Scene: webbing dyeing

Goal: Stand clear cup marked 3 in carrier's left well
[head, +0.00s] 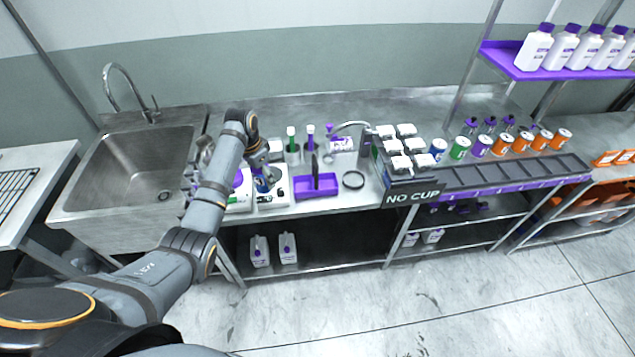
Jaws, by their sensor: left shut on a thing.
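The purple carrier (302,190) stands on the steel bench with a dark upright handle in its middle. Its left well looks empty. My left gripper (263,174) points down over a white bench device, just left of the carrier. It is shut on a small cup (262,185) that shows dark blue. The fingers partly hide this cup, and its mark is too small to read. I cannot tell whether the cup touches the device below. My right gripper is not in view.
The white device (274,199) stands below my gripper. A "NO CUP" sign (412,196) fronts a rack. A sink (135,165) is at left.

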